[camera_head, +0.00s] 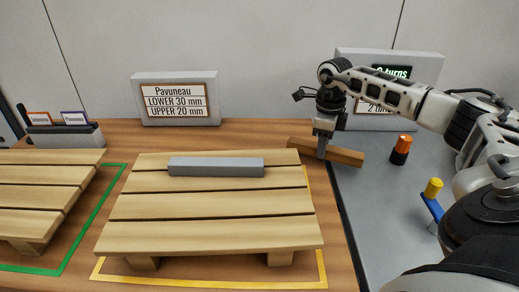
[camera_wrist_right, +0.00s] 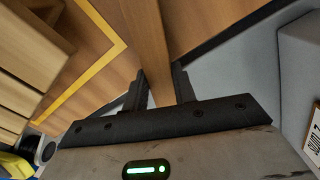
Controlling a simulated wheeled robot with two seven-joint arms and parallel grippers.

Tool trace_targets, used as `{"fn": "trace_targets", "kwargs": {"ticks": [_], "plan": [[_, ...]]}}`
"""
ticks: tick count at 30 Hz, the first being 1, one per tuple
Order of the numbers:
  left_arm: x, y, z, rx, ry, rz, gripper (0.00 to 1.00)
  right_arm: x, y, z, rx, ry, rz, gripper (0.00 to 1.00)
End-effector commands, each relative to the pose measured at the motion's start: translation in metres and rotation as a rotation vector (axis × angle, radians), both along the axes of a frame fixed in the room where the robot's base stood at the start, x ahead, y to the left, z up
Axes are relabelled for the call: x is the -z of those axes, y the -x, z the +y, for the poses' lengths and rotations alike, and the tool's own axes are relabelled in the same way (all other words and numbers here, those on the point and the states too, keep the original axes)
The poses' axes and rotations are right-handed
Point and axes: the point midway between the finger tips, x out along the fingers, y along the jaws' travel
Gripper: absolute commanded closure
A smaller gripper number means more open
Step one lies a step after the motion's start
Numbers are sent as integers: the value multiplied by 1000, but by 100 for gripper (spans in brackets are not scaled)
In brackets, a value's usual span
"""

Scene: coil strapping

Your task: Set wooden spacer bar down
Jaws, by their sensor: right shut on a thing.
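The wooden spacer bar (camera_head: 342,156) is brown and long. My right gripper (camera_head: 322,152) is shut on it near its middle, at the right of the pallet. In the right wrist view the bar (camera_wrist_right: 148,45) runs between the two fingers of the gripper (camera_wrist_right: 158,88). Whether the bar touches the table is hard to tell. A pallet of light wooden slats (camera_head: 210,235) stands in the middle inside a yellow outline. A grey bar (camera_head: 216,167) lies across its back slats. My left gripper is out of view.
A sign reading "Pavuneau, lower 30 mm, upper 20 mm" (camera_head: 177,100) stands behind the pallet. Another pallet (camera_head: 35,200) in a green outline is at the left. An orange-and-black cylinder (camera_head: 401,150) and a yellow-topped blue object (camera_head: 433,198) are on the grey surface at the right.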

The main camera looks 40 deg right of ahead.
Motion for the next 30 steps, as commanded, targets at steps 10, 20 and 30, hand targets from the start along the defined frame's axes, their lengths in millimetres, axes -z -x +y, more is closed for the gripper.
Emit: {"fn": "trace_targets", "kwargs": {"ticks": [10, 20, 30], "plan": [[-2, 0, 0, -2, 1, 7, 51, -1, -55, 65, -2, -1, -2, 98], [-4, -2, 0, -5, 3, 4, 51, -1, -79, 94, -2, -2, -2, 98], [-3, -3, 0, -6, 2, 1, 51, 15, -88, 104, 1, 1, 0, 98]]}}
